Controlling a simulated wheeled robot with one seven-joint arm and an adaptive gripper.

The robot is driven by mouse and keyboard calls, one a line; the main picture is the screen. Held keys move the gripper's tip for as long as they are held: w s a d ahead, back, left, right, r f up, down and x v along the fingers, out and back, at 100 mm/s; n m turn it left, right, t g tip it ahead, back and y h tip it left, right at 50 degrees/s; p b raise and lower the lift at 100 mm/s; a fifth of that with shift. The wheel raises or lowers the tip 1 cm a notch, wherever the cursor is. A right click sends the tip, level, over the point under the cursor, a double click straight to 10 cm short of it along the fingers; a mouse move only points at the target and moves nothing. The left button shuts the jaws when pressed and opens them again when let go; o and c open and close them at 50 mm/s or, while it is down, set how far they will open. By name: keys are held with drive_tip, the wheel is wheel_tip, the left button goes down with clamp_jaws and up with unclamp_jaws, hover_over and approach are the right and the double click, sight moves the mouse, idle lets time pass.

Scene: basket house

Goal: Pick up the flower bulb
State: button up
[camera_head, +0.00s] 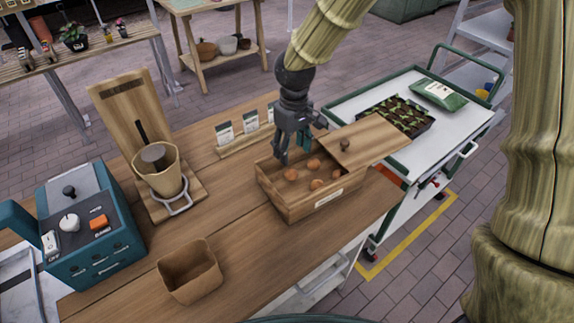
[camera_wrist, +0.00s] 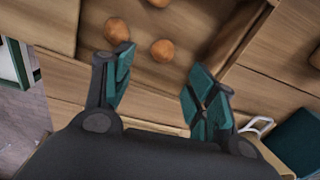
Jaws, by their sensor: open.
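Several round orange-brown flower bulbs (camera_head: 314,164) lie in an open wooden box (camera_head: 297,208) on the wooden table. In the wrist view, one bulb (camera_wrist: 162,50) lies just beyond the gap between my fingers, another bulb (camera_wrist: 117,30) is beyond the left finger, and part of a third shows at the top edge. My gripper (camera_head: 290,155) points down over the left part of the box, open and empty. Its teal-padded fingers also show apart in the wrist view (camera_wrist: 158,88). I cannot tell how far the fingertips are above the bulbs.
The wooden lid (camera_head: 375,140) with a dark knob lies at the box's right side. Seed packets (camera_head: 250,124) stand behind the box. A brown pot (camera_head: 189,271), a wooden stand with a cup (camera_head: 157,172) and a teal case (camera_head: 92,240) are to the left. A cart (camera_head: 470,120) stands right.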

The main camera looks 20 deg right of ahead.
sight(291, 169)
wheel_tip(291, 169, down, 4)
drive_tip(key=shift+a+f+p, duration=0.1)
drive_tip(key=shift+f+p, duration=0.1)
drive_tip(key=shift+p, duration=0.4)
drive_tip(key=shift+f, duration=0.25)
drive_tip(key=shift+s+f+p, duration=0.4)
drive_tip(key=shift+s+p, duration=0.1)
drive_tip(key=shift+p, duration=0.15)
drive_tip(key=shift+w+f, duration=0.25)
drive_tip(key=shift+f, duration=0.5)
drive_tip(key=shift+w+f, duration=0.2)
drive_tip(key=shift+f, duration=0.5)
drive_tip(key=shift+s+r, duration=0.25)
drive_tip(key=shift+s, duration=0.05)
drive_tip(key=shift+w+f, duration=0.15)
drive_tip(key=shift+w, duration=0.05)
drive_tip(key=c, duration=0.8)
drive_tip(key=shift+s, duration=0.15)
drive_tip(key=shift+c, duration=0.7)
